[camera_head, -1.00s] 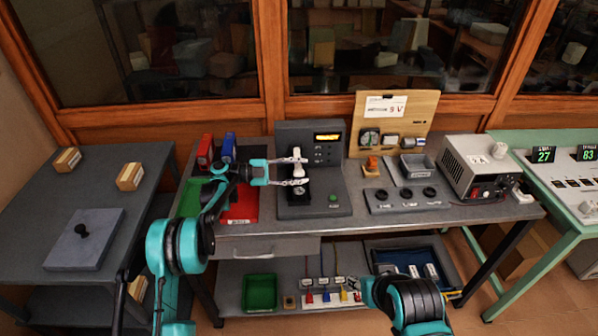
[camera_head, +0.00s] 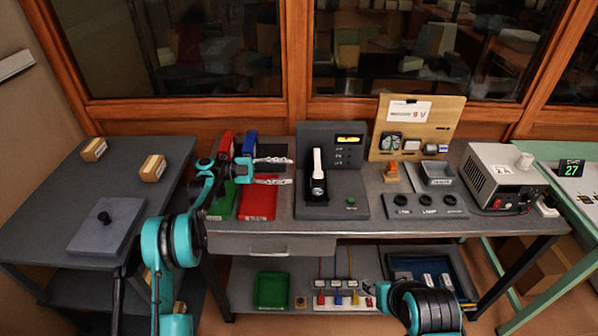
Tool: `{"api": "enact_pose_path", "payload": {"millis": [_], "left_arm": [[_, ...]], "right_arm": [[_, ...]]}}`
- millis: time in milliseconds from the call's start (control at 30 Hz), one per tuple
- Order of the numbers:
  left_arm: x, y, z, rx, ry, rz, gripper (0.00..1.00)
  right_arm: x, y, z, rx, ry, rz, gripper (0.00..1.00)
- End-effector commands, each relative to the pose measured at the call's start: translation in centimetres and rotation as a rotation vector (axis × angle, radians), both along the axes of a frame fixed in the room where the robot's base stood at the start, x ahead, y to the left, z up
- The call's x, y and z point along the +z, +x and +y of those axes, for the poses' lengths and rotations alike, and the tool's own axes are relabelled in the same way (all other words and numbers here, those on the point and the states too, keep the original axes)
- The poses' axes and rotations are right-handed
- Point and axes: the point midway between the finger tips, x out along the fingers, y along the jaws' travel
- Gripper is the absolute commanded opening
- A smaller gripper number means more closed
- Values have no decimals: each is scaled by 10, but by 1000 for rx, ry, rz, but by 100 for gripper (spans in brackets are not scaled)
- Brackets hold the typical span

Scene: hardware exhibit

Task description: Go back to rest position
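My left gripper (camera_head: 289,172) is over the left part of the grey workbench (camera_head: 281,228), above the red mat (camera_head: 258,203) and left of the dark test stand (camera_head: 333,211). Its two fingers point right and are spread apart, with nothing between them. A white-topped handle piece (camera_head: 318,172) stands upright in the test stand, apart from the fingers. My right arm shows at the bottom, low in front of the bench; its gripper is not in view.
A side table (camera_head: 52,196) on the left bears small wooden blocks (camera_head: 153,168) and a grey plate with a black knob (camera_head: 104,217). Red and blue binders (camera_head: 226,143) stand behind my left gripper. A power supply (camera_head: 503,172) is at the right. The lower shelf holds a green bin (camera_head: 272,290).

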Motion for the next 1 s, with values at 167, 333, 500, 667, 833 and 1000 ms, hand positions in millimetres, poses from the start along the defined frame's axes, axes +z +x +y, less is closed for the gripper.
{"api": "enact_pose_path", "payload": {"millis": [167,333,500,667,833,1000], "left_arm": [[0,0,10,1,1,0,39],[0,0,10,0,0,0,39],[0,0,10,0,0,0,39],[5,-1,7,6,17,28,39],[29,-12,-6,69,134,232,39],[55,-43,-17,220,302,541,39]], "right_arm": [[0,0,0,0,0,0,40],[0,0,0,0,0,0,40],[0,0,0,0,0,0,40],[0,0,0,0,0,0,40],[0,0,0,0,0,0,40],[0,0,0,0,0,0,40]]}}
